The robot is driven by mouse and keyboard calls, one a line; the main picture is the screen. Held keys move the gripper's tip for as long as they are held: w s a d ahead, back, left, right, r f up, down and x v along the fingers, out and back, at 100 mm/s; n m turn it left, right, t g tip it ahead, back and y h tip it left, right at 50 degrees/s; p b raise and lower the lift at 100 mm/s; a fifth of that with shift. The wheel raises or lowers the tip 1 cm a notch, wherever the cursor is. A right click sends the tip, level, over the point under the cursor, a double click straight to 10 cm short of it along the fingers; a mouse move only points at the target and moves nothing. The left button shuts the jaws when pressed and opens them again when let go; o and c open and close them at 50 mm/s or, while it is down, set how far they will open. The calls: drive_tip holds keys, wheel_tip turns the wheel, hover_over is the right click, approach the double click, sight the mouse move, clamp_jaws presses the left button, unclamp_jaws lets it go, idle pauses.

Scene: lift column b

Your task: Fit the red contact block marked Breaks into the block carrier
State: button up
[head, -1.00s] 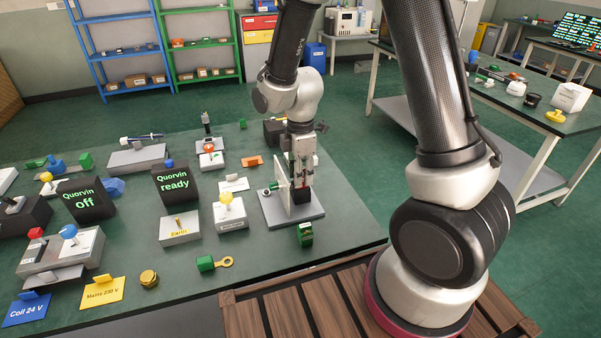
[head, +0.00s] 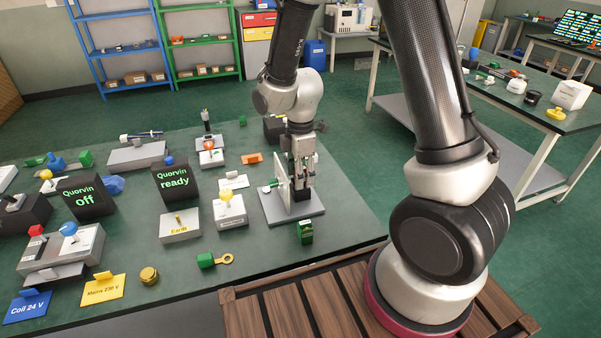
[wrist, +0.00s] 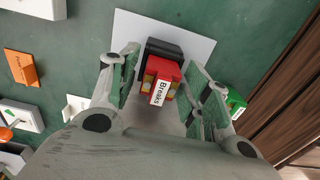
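The red contact block marked Breaks (wrist: 160,82) sits between my fingers in the wrist view, its label facing the camera, against the black part of the block carrier (wrist: 165,48). In the head view the carrier (head: 302,195) is a dark holder on a light grey plate with an upright pale panel. My gripper (head: 302,182) is directly over the holder. In the wrist view my gripper (wrist: 160,68) is open, with narrow gaps between its pads and the block. How deep the block sits in the carrier is hidden.
A green block (head: 306,232) stands just in front of the carrier plate, near the table edge; it also shows in the wrist view (wrist: 235,103). A yellow-knobbed switch (head: 229,210) and an orange piece (head: 251,158) lie left of the carrier.

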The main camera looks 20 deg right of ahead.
idle(0.3)
wheel_tip(320, 180, up, 12)
idle(0.4)
idle(0.5)
